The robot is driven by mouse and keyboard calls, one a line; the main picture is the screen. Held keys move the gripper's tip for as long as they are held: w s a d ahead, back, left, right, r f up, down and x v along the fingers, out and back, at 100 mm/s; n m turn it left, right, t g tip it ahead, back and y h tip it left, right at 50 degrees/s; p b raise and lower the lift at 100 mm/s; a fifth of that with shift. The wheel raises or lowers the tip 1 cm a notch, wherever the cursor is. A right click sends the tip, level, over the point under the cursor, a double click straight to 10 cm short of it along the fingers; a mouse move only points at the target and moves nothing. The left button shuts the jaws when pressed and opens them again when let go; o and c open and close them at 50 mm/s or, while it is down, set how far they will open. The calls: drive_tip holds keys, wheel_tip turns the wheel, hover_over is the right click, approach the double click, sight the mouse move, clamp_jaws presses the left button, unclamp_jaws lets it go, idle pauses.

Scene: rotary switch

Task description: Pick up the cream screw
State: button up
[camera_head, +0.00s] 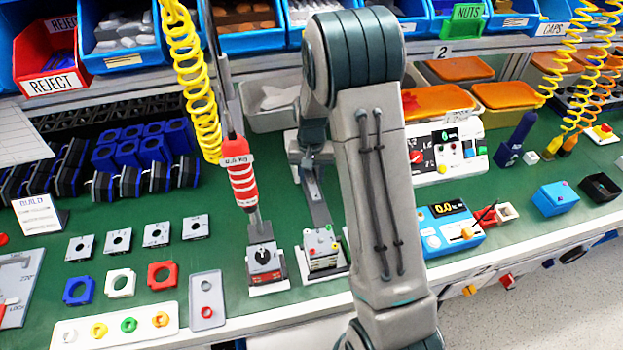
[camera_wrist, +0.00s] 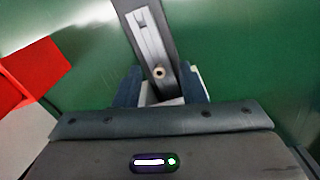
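A small cream round piece with a dark centre (camera_wrist: 158,71), which looks like the cream screw, shows in the wrist view on a narrow grey rail (camera_wrist: 146,32). It lies between the two dark fingers of my gripper (camera_wrist: 163,85), nearer the right one. The fingers stand apart, with a visible gap; I cannot tell whether either touches it. In the head view, my gripper (camera_head: 308,150) is above the far end of the grey rail (camera_head: 318,205), partly hidden by my arm. The screw cannot be made out there.
A red-handled screwdriver (camera_head: 242,183) hangs left of my arm, over a small switch block (camera_head: 264,262). Another block with coloured buttons (camera_head: 321,248) stands at the rail's near end. A grey bin (camera_head: 270,112) is behind.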

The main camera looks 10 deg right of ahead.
drive_tip(key=shift+f, duration=0.2)
clamp_jaws()
drive_tip(key=shift+r, duration=0.15)
drive_tip(key=shift+r, duration=0.3)
drive_tip(key=shift+s+r+b, duration=0.15)
drive_tip(key=shift+b, duration=0.15)
drive_tip(key=s+b, duration=0.1)
drive_tip(key=s, duration=0.3)
wheel_tip(320, 180, up, 14)
drive_tip(key=shift+w, duration=0.15)
